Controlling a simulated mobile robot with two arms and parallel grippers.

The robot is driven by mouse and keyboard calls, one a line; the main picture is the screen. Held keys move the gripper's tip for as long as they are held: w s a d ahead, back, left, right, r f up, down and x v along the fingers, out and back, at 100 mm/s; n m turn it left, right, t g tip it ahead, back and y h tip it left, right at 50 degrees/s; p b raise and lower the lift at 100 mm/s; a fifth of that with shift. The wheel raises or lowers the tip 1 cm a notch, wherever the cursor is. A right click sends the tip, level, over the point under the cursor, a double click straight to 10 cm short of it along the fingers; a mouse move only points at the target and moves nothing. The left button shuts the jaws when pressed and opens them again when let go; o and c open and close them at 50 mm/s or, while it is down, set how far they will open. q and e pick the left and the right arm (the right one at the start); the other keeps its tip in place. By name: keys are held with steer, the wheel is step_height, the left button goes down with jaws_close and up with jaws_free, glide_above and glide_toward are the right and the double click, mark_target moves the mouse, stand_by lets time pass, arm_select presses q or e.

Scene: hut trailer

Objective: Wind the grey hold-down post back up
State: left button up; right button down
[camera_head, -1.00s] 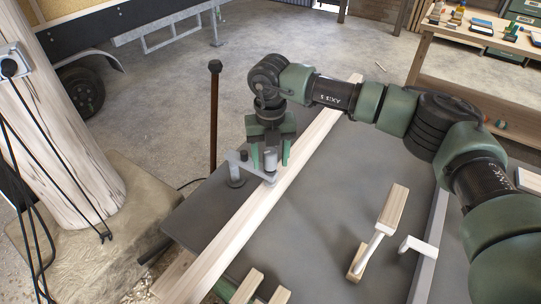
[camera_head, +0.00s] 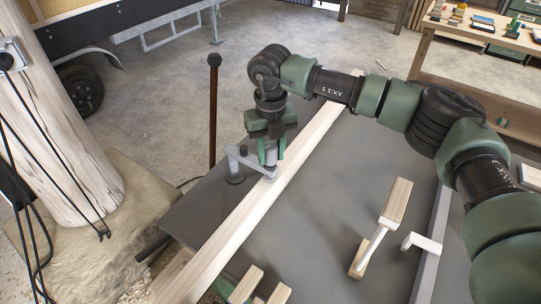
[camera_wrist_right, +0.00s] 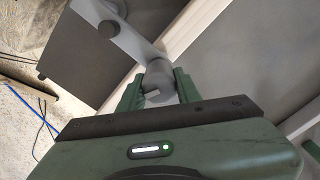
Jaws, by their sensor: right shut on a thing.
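The grey hold-down post (camera_head: 270,157) stands upright at the end of a grey clamp arm (camera_head: 245,159), over a long pale wooden beam (camera_head: 225,230). Its foot is low at the beam; I cannot tell whether it touches. My right gripper (camera_head: 268,150) points down from above and is shut on the post's upper part. In the right wrist view the post's round top (camera_wrist_right: 157,78) sits between the two green fingers (camera_wrist_right: 158,90). My left gripper is not in view.
The grey bench top (camera_head: 320,210) carries a wooden-handled tool (camera_head: 380,228) and a white bracket (camera_head: 420,243) to the right. A dark upright rod (camera_head: 213,110) stands behind the bench. A thick wooden post (camera_head: 60,150) and cables are at left.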

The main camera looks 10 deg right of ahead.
steer(key=n+b, duration=0.3)
steer(key=n, duration=0.1)
steer(key=shift+w+f+n, duration=0.1)
steer(key=shift+n, duration=0.2)
steer(key=n+b, duration=0.2)
steer(key=n, duration=0.2)
steer(key=shift+d+n, duration=0.15)
steer(key=shift+n, duration=0.15)
steer(key=n+b, duration=0.1)
steer(key=n, duration=0.3)
steer(key=shift+w+r, duration=0.1)
steer(key=shift+r, duration=0.1)
steer(key=n+b, duration=0.1)
steer(key=n, duration=0.4)
steer(key=shift+w, duration=0.1)
steer(key=shift+n, duration=0.3)
steer(key=shift+r, duration=0.1)
steer(key=c, duration=1)
jaws_free()
